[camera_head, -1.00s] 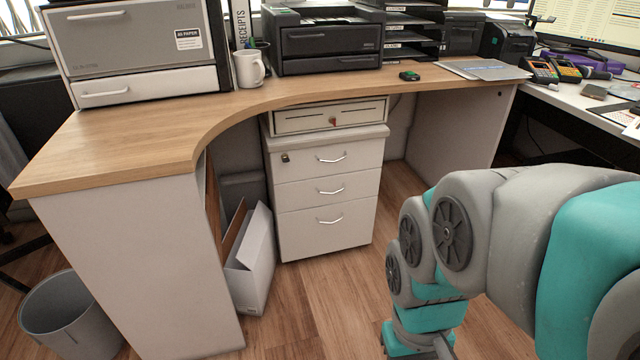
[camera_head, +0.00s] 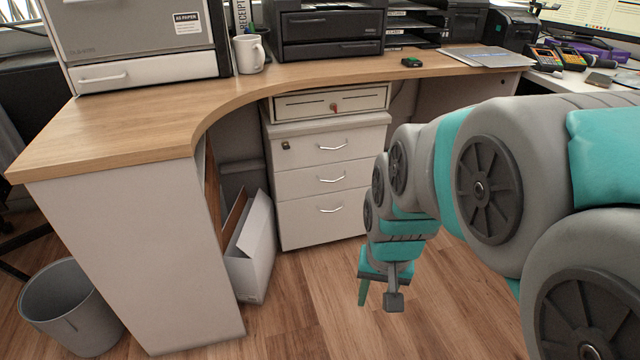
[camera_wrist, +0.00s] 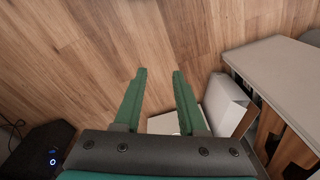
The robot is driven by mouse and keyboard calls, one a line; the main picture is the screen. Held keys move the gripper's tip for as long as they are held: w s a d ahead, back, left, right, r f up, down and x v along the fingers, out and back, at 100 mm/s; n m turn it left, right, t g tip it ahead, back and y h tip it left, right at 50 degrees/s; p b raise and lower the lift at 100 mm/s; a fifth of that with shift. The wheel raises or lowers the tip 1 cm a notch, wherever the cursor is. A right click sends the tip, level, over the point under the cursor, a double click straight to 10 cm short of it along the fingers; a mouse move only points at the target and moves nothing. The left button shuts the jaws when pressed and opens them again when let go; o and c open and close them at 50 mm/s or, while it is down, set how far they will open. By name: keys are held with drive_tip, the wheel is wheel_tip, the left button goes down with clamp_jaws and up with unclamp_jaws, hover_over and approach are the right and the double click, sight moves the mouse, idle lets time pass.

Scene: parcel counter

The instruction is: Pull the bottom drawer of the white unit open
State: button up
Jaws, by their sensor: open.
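The white unit (camera_head: 278,190) stands under the desk with its three drawers closed. Its bottom drawer (camera_head: 315,228) is the tallest and has a silver bar handle (camera_head: 330,210). My gripper (camera_head: 378,298) is low over the floor, right of and in front of the unit, apart from it and pointing down. In the wrist view its two green fingers (camera_wrist: 160,73) are spread with nothing between the tips. A pale surface low between the fingers there may be part of the unit; I cannot tell.
A white open box file (camera_head: 256,255) stands on the floor left of the unit, beside the desk's side panel (camera_head: 130,250). A grey bin (camera_head: 72,312) is at the lower left. The wooden floor (camera_head: 310,300) before the drawers is clear.

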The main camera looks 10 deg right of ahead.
drive_tip(key=w+f+m+t+h+b, duration=0.15)
drive_tip(key=w+f+m+t, duration=0.35)
drive_tip(key=w, duration=0.8)
drive_tip(key=w+d+f+m+t+b, duration=0.15)
drive_tip(key=w+f, duration=0.45)
drive_tip(key=w, duration=0.7)
drive_tip(key=w+f+m+t+h+b, duration=0.15)
drive_tip(key=w+f+m+t, duration=0.35)
drive_tip(key=w, duration=0.8)
drive_tip(key=w+a+f+m+t+h+b, duration=0.1)
drive_tip(key=w+f+m+t+b, duration=0.1)
drive_tip(key=w+f+m, duration=0.45)
drive_tip(key=w+a+f+m+t+b, duration=0.1)
drive_tip(key=w+f+t+b, duration=0.25)
drive_tip(key=f, duration=0.55)
drive_tip(key=shift+g, duration=0.4)
drive_tip(key=shift+r+x, duration=0.15)
drive_tip(key=shift+x, duration=1.85)
drive_tip(key=shift+r+x, duration=0.15)
drive_tip(key=shift+x, duration=1.8)
drive_tip(key=shift+c, duration=0.2)
clamp_jaws()
drive_tip(key=shift+f, duration=0.1)
